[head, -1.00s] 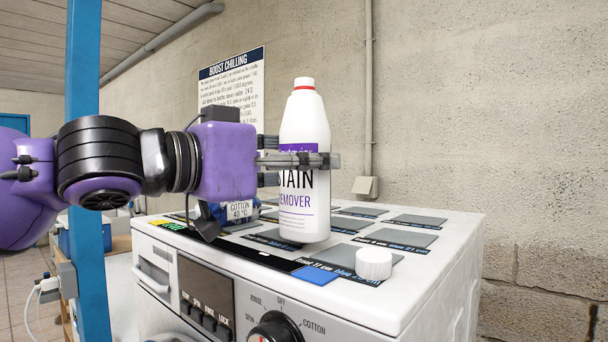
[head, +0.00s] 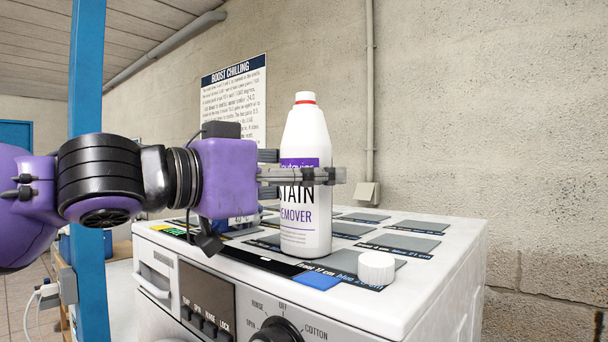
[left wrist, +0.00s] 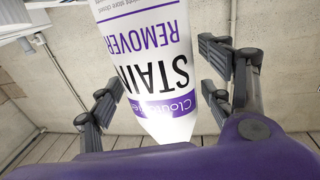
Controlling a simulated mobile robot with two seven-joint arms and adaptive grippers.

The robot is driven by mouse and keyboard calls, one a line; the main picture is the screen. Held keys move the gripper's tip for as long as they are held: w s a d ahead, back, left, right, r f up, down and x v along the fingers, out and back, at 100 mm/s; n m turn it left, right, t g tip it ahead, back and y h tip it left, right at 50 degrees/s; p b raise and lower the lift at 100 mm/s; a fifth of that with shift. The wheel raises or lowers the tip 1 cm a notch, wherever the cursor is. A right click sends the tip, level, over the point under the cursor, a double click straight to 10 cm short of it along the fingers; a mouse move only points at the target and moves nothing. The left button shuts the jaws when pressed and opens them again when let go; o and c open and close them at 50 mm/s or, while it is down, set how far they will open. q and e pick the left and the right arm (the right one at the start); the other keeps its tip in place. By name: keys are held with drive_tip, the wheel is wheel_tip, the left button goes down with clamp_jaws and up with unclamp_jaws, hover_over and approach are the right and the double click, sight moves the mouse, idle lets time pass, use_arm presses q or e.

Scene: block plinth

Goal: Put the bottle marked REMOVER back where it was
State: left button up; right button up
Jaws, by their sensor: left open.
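The white bottle (head: 305,225) marked STAIN REMOVER, with a purple band and red-ringed cap, is upright on the top of the white washing machine (head: 420,285), its base appearing to rest among the grey patches. My left gripper (head: 335,175) is level with the bottle's upper label, one finger passing in front of it. In the left wrist view the bottle (left wrist: 150,45) shows upside down between the two spread fingers, with a gap on each side. The gripper is open around it. The far finger is mostly hidden in the head view. My right gripper is not in view.
A round white cap or knob (head: 375,267) sits right of the bottle near the front edge. Several dark grey labelled patches (head: 411,243) cover the machine top. A partly hidden blue item stands behind my gripper. A BOOST CHILLING sign (head: 233,100) hangs on the wall.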

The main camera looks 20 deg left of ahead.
use_arm(q)
drive_tip(key=shift+r, duration=0.15)
drive_tip(key=v, duration=0.1)
drive_tip(key=p+v, duration=0.1)
drive_tip(key=v, duration=0.1)
drive_tip(key=p+v, duration=0.1)
drive_tip(key=shift+s+a+r, duration=0.2)
drive_tip(key=shift+s+r, duration=0.1)
drive_tip(key=shift+r, duration=0.1)
drive_tip(key=p, duration=0.2)
approach(289, 167)
drive_tip(key=shift+w+d+f, duration=0.2)
drive_tip(key=shift+w, duration=0.05)
